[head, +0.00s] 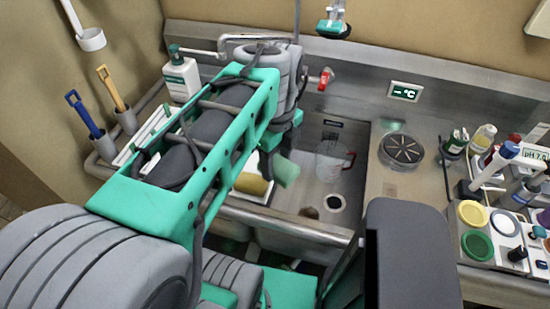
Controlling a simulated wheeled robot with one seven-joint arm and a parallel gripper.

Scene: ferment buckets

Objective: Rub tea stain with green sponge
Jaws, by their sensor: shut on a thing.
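The green sponge (286,171) shows as a pale green block at the end of my arm, over the left part of the steel sink. My gripper (270,163) is mostly hidden behind my own arm; it is shut on the green sponge. A small brown patch (309,212), which looks like the tea stain, lies on the sink floor near the front, just left of the drain. The sponge is above and to the left of it in the picture. Whether the sponge touches any surface cannot be told.
A yellow-brown sponge (251,184) lies in a white tray left of the green one. A clear jug (333,158) stands in the sink (348,130) behind the drain (335,203). A round grate (402,149) sits on the counter at right. Bottles and pots crowd the far right.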

